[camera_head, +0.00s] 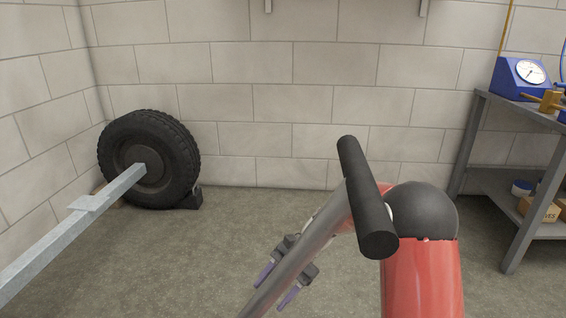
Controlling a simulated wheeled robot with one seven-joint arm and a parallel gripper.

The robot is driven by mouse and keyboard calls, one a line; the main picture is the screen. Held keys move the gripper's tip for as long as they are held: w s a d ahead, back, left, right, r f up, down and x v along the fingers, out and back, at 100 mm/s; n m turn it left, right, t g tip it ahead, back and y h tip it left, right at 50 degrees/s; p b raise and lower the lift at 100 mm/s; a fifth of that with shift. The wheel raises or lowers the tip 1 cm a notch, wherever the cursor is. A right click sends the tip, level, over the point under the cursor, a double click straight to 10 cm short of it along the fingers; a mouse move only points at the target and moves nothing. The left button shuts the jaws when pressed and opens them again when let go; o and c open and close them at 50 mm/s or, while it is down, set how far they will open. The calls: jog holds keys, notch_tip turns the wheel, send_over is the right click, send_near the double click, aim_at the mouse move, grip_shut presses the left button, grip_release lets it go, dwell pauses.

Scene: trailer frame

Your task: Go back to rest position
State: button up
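My arm reaches in from the lower right of the head view, with its red and black links in front. My gripper (272,290) hangs low in the middle, its two purple-tipped fingers pointing down and to the left. The fingertips stand apart, one on each side of a grey tube-shaped piece that crosses in front of the space between them. I see no held object, but part of that space is hidden. The grey metal trailer frame (65,232) runs from the lower left edge toward a black tyre (170,150), left of my gripper and clear of it.
A grey block-like wall (260,100) closes the back and left. A grey metal shelf (492,150) at right bears a blue gauge device (508,80), with a cardboard box (538,210) on its lower level. A dark chock (190,198) sits by the tyre. The middle floor is clear.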

jog(key=s+d+r+n+t+h, duration=0.4)
jog(key=s+d+r+t, duration=0.2)
jog(key=s+d+r, duration=0.3)
jog(key=s+d+r+n+t+h, duration=0.35)
jog(key=s+d+r+t, duration=0.35)
jog(key=s, duration=0.4)
notch_tip(320, 180, up, 10)
jog(key=d+g+p, duration=0.1)
jog(key=p, duration=1)
jog(key=shift+d+h, duration=0.25)
jog(key=shift+h, duration=0.2)
jog(key=shift+m, duration=0.25)
